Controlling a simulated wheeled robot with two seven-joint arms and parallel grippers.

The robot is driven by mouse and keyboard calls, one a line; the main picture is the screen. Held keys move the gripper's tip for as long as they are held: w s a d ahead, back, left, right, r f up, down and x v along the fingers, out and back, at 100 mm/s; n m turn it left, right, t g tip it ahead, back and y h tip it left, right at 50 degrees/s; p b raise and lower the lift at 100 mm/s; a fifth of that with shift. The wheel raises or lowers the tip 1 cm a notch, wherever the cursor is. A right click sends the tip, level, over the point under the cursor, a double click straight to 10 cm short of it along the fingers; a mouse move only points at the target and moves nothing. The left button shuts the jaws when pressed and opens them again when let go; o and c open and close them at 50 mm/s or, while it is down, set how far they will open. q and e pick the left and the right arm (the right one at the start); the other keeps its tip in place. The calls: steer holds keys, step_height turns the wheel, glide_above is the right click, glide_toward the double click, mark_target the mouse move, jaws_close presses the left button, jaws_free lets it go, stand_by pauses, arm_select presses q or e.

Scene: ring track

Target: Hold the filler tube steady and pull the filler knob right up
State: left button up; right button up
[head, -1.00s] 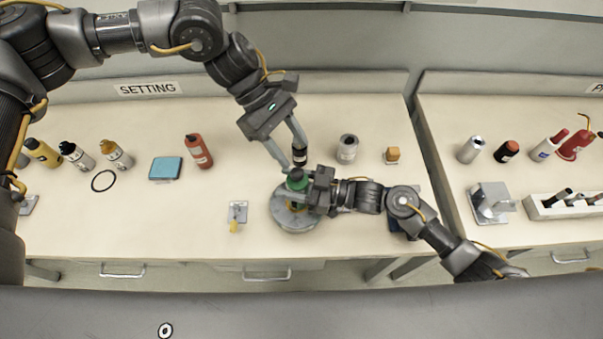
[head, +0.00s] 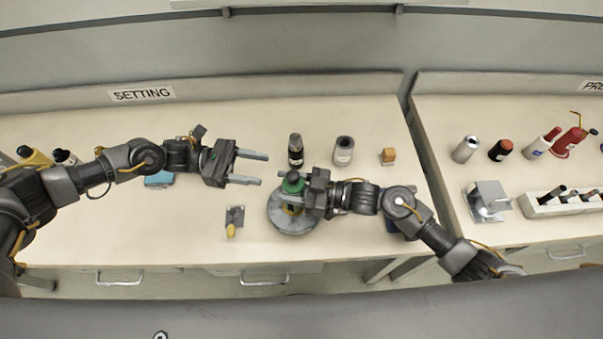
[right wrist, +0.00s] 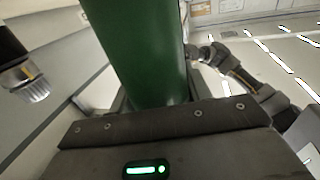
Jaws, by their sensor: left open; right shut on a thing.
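The green filler tube (head: 291,186) stands on a round grey base (head: 291,222) near the bench's front edge, with a dark knob (head: 293,175) at its top. My right gripper (head: 298,196) comes in from the right and is shut on the tube. In the right wrist view the green tube (right wrist: 145,50) fills the space between the jaws; the knob is out of that view. My left gripper (head: 264,168) is open and empty. Its fingers point right, up and to the left of the knob in the head view, apart from it.
A black bottle (head: 295,150), a grey bottle (head: 343,150) and an orange block (head: 388,156) stand behind the tube. A small bracket with a yellow tip (head: 232,226) is left of the base. My left arm covers part of a blue pad (head: 158,181). A divider separates the right-hand bench.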

mark_target(301, 183)
arm_select(q)
steer(key=x, duration=1.1)
steer(key=shift+s+d, duration=0.15)
jaws_close()
